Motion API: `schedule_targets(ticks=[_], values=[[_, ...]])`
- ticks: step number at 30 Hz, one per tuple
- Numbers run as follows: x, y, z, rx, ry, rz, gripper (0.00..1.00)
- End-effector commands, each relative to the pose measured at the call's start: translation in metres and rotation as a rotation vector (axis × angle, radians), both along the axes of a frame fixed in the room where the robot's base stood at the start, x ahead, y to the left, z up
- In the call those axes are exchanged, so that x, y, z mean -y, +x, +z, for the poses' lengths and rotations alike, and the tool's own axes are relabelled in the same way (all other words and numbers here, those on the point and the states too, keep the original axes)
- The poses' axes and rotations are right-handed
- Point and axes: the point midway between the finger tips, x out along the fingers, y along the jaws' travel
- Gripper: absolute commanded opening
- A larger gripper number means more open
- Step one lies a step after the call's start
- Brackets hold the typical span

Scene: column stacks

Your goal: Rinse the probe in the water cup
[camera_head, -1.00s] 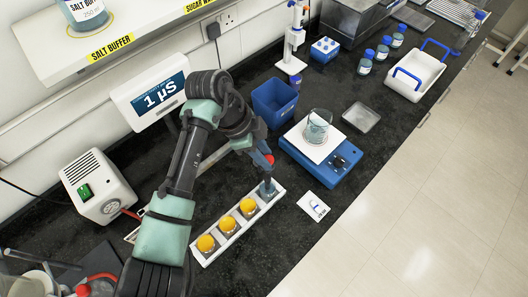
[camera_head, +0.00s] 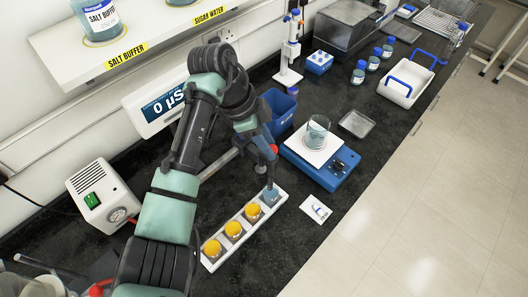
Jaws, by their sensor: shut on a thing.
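My gripper (camera_head: 268,162) points down over the far end of the white cup rack and is shut on the probe, which has a red part (camera_head: 274,149) beside the fingers. The probe is mostly hidden by the gripper. The bluish cup, which looks like the water cup (camera_head: 271,196), sits in the rack's far-end slot, directly below the gripper. The probe's lower end is at or just above this cup's mouth; I cannot tell whether it is in the liquid. The meter display (camera_head: 163,106) is partly hidden by my arm and seems to read 0.
Several yellow cups, one of them nearest the gripper (camera_head: 253,212), fill the rack (camera_head: 240,250). A blue bin (camera_head: 283,110) stands just behind, and a blue scale (camera_head: 325,170) with a glass beaker (camera_head: 317,130) is to the right. A small card (camera_head: 316,208) lies on the black bench.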

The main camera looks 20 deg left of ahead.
Motion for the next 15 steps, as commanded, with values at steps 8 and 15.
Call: schedule_targets(ticks=[8, 15], values=[[-0.0002, 0.0035, 0.007, 0.019, 0.001, -0.003, 0.0], [-0.0003, 0.0023, 0.0054, 0.013, 0.002, -0.002, 0.64]])
